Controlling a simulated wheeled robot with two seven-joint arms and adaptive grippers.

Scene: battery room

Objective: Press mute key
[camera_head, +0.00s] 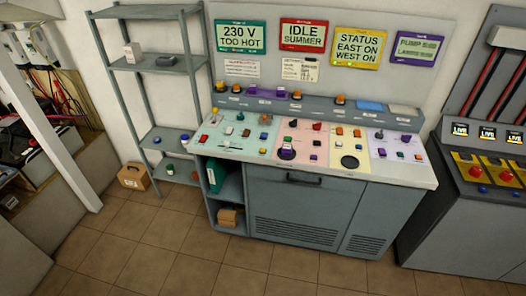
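A grey control console (300,185) stands against the back wall. Its sloped top holds a green panel (231,145), a pink panel (303,155), a yellow panel (346,132) and a lilac panel (400,158), with several small coloured keys and knobs. A raised ledge behind them (300,105) carries more small keys. Labels are too small to read, so I cannot tell which key is the mute key. Neither of my grippers is in view.
A grey shelf rack (112,75) stands left of the console, with a cardboard box (133,177) at its foot. A second cabinet (465,225) with red and yellow switches stands at the right. The tiled floor (170,255) in front is clear.

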